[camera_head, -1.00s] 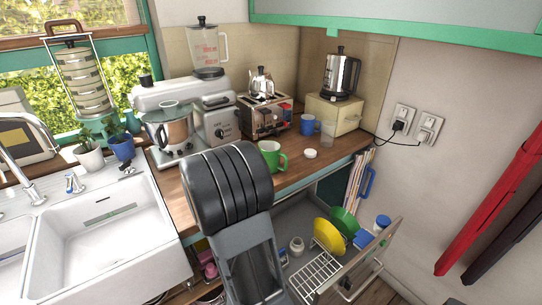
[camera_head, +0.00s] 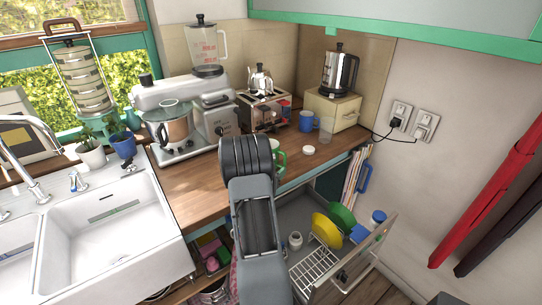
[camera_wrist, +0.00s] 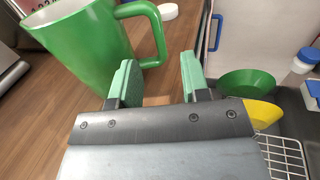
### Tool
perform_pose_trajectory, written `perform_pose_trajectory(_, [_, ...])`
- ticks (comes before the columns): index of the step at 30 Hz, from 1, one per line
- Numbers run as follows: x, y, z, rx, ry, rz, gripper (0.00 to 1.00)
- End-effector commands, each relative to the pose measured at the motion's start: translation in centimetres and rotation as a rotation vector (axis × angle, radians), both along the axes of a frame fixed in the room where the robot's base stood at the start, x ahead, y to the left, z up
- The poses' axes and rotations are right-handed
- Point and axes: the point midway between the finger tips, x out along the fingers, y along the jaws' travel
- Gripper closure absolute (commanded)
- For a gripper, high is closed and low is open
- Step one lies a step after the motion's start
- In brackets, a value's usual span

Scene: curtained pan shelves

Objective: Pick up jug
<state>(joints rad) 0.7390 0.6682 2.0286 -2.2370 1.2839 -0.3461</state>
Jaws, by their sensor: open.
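A green mug-shaped jug (camera_wrist: 85,45) stands on the wooden counter, at the upper left of the wrist view. Its handle points right. In the head view only the right part of the jug (camera_head: 281,158) shows, as my arm covers the rest. My gripper (camera_wrist: 158,76) is open and empty, with two green-padded fingers apart. The left finger appears close to the lower part of the handle; I cannot tell whether it touches. The fingers are hidden behind my arm in the head view.
A white lid (camera_head: 309,150), a clear glass (camera_head: 326,130) and a blue mug (camera_head: 306,121) stand behind the jug. A toaster (camera_head: 264,110) is further back. An open drawer (camera_head: 378,248) with a dish rack (camera_head: 314,270), yellow bowl (camera_head: 326,229) and green bowl (camera_head: 342,217) lies below the counter edge.

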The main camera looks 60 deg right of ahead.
Motion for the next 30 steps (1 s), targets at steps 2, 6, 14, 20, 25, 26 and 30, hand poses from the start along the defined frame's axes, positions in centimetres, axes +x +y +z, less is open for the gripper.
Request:
perform_pose_trajectory(2, [0.0,-0.3,0.0,0.000,-0.001,-0.001,0.57])
perform_pose_trajectory(6, [-0.2,-1.5,0.4,0.000,0.000,-0.003,0.57])
perform_pose_trajectory(14, [-0.3,-4.8,0.5,-0.001,-0.001,-0.003,0.57])
perform_pose_trajectory(20, [-0.2,-5.6,0.4,0.000,0.000,0.000,0.57])
perform_pose_trajectory(25, [-0.2,-5.5,0.3,0.000,-0.001,0.000,0.57])
perform_pose_trajectory(26, [-0.2,-5.5,0.3,0.000,-0.001,0.000,0.59])
perform_pose_trajectory(30, [-0.3,-5.5,0.3,0.000,-0.001,-0.001,0.73])
